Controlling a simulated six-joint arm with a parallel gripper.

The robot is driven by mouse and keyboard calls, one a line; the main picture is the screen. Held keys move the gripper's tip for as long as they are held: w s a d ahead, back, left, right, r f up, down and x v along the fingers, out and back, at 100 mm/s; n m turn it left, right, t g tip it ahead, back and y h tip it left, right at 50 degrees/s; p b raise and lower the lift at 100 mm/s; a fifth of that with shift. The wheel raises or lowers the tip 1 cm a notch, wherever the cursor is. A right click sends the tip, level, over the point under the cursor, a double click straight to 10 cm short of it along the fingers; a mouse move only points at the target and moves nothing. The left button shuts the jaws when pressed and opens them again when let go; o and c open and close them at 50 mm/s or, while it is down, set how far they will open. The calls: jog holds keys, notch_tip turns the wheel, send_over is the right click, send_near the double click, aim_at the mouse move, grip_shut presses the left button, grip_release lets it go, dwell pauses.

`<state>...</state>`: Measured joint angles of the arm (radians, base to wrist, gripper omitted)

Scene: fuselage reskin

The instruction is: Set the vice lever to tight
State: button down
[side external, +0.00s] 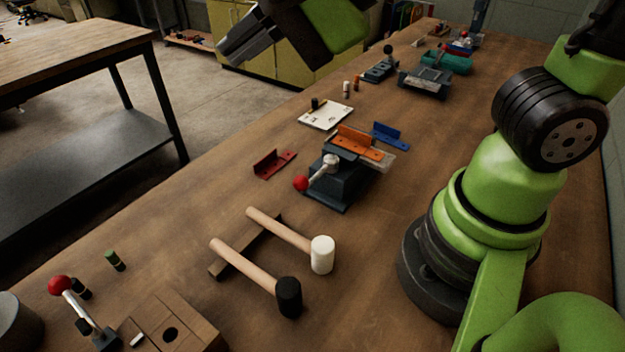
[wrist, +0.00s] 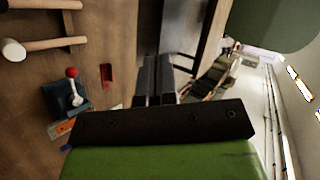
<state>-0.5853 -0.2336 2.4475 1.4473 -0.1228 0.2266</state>
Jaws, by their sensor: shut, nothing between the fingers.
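The vice (side external: 337,183) is a dark block on the wooden bench. Its lever has a metal hub and a red ball knob (side external: 300,184) that points toward the lower left in the side view. An orange angled part (side external: 358,143) sits at the top of the vice by a pale plate. In the wrist view the vice (wrist: 67,99) is at the left, with its red knob (wrist: 71,72) upward. My gripper (side external: 226,57) is high above the bench's far-left edge, well apart from the vice. It is shut and empty; its fingers (wrist: 153,62) lie close together in the wrist view.
A white-headed mallet (side external: 321,254) and a black-headed mallet (side external: 289,297) rest on a wooden bar in front of the vice. A red bracket (side external: 274,164) and a blue bracket (side external: 389,136) lie beside it. Another red-knobbed lever (side external: 60,286) stands at the lower left.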

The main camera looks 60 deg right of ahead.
jog(key=s+d+f+m+g+h, duration=0.2)
jog(key=s+f+m+g+h, duration=0.3)
jog(key=s+f+h, duration=0.4)
notch_tip(320, 180, down, 3)
jog(key=shift+d+r+m+g+h, duration=0.2)
jog(key=shift+d+m+g+h, duration=0.15)
jog(key=shift+m, duration=0.45)
jog(key=shift+a, duration=0.1)
jog(key=w+r+x, duration=0.1)
jog(key=w+x, duration=0.2)
jog(key=x, duration=0.9)
jog(key=shift+f, duration=0.3)
jog(key=shift+w+a, duration=0.2)
